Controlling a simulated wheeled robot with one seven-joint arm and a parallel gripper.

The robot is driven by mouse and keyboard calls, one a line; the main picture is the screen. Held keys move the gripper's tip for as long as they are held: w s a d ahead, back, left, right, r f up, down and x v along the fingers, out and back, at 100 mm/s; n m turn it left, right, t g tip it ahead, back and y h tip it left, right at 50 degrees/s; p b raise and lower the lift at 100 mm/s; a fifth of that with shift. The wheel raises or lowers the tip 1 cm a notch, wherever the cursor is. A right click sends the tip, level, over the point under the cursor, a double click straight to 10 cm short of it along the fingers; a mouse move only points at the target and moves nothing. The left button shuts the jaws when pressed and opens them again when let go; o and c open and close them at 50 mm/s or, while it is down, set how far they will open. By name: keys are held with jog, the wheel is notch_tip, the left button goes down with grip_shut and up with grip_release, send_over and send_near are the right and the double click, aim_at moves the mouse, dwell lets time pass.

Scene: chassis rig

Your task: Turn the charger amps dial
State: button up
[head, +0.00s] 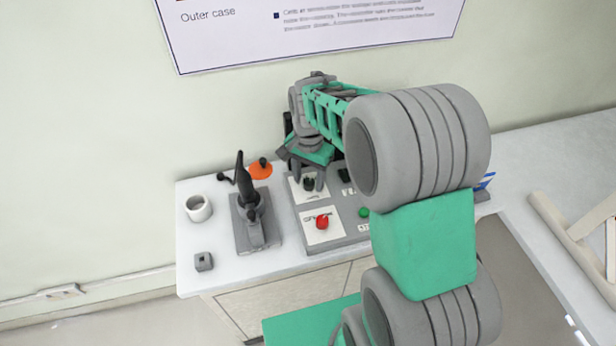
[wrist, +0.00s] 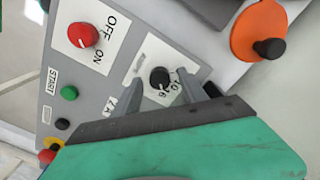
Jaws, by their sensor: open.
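The charger panel (head: 345,243) is a grey box on the white bench. A black dial (wrist: 160,77) with a white pointer line sits on a white plate; the numbers 10 and 16 show beside it, and the rest of its lettering is partly hidden. It looks to be the amps dial. In the head view the dial (head: 308,185) is just under my gripper (head: 309,176). In the wrist view my gripper (wrist: 172,90) is open, with one finger on each side of the dial. I cannot tell whether either finger touches it.
A red OFF/ON knob (wrist: 83,35) and a green START button (wrist: 69,93) are on the same panel. An orange disc (head: 261,169) lies behind.

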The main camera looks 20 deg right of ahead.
aim_at(309, 182)
notch_tip(309, 182, up, 8)
jog(key=shift+f+b, duration=0.1)
jog(key=shift+b, duration=0.35)
